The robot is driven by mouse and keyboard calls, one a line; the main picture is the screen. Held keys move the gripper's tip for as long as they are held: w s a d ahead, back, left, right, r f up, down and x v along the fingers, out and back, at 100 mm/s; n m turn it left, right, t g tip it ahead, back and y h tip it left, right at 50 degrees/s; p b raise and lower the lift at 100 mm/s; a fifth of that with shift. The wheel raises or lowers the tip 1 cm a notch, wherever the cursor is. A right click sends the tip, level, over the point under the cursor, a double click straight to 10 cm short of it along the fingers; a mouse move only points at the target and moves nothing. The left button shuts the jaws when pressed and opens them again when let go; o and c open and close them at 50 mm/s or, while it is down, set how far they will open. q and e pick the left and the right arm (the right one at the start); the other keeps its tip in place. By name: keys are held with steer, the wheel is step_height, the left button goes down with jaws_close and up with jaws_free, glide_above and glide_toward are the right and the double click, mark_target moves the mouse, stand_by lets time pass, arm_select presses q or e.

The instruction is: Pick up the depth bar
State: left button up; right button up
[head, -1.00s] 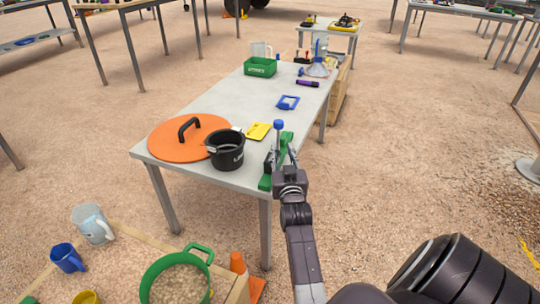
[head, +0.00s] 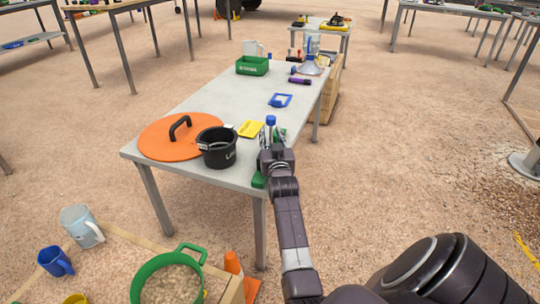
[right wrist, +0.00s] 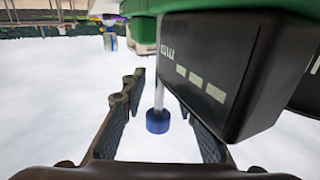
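The depth bar appears to be the green bar (head: 259,181) at the near right corner of the grey table (head: 222,98), with a blue-capped upright rod (head: 271,120). My right gripper (head: 273,143) is over it and hides much of it. In the right wrist view, the green body and a black box (right wrist: 205,75) with pale markings fill the upper right. A thin metal rod ending in a blue knob (right wrist: 158,121) lies between the spread fingers of my right gripper (right wrist: 162,97). The fingers are open, with visible gaps beside the rod. My left gripper is not in view.
A blue-framed item (head: 280,100), a purple cylinder (head: 299,81) and a green bin (head: 252,66) are farther back. The table's middle is clear.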

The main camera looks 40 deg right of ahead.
steer(key=shift+c, duration=0.3)
jaws_close()
steer(key=shift+r, duration=0.1)
stand_by(0.4)
steer(key=shift+r, duration=0.1)
